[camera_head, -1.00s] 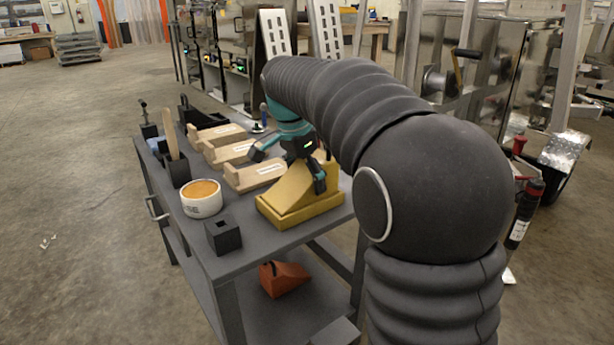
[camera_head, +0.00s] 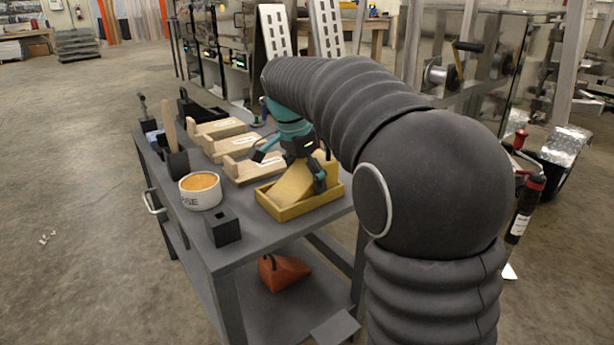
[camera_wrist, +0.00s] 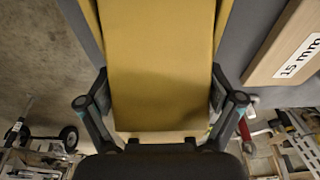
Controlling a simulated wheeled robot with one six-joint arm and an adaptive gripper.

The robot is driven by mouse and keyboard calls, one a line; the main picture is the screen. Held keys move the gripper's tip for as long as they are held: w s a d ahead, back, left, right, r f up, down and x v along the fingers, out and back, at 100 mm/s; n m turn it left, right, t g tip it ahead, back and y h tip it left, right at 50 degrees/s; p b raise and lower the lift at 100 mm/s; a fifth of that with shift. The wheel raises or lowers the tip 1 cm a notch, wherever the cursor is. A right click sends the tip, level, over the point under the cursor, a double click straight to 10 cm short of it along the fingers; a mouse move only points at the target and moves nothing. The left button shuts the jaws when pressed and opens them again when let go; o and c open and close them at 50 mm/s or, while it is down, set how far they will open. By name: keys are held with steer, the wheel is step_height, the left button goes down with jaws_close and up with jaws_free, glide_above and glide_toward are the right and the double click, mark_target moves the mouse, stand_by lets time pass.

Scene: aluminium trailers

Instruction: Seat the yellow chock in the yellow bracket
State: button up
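The yellow chock (camera_head: 292,184) is a wedge with a sloping top. It sits inside the rim of the yellow bracket (camera_head: 308,206), a shallow open tray at the cart's near right corner. A strip of the bracket's interior shows in front of the chock. Whether the chock rests on the bracket floor is hidden. My gripper (camera_head: 292,170) is above the bracket with one finger on each side of the chock. In the wrist view my gripper (camera_wrist: 160,85) shows both fingers against the sides of the chock (camera_wrist: 158,60), with the bracket's wall (camera_wrist: 223,22) beside it.
Wooden blocks (camera_head: 254,167) lie left of and behind the bracket on the grey cart (camera_head: 190,228). A white round tub (camera_head: 200,194) and a small black box (camera_head: 222,228) stand left of it. An orange wedge (camera_head: 284,270) lies on the lower shelf.

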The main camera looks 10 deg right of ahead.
mark_target(297, 177)
stand_by(0.3)
steer(key=v, duration=1.2)
steer(key=shift+s, duration=0.1)
steer(key=s+d+n+t+y+p, duration=0.15)
steer(key=s+n+p, duration=0.45)
steer(key=s, duration=0.9)
steer(key=s+f+n+t+p, duration=0.2)
steer(key=s+f+n+t, duration=0.1)
steer(key=s+f+n, duration=0.4)
steer(key=s+f, duration=0.3)
steer(key=s, duration=0.2)
steer(key=shift+s+d+f+y, duration=0.25)
steer(key=shift+d+f+y, duration=0.1)
steer(key=shift+d, duration=0.05)
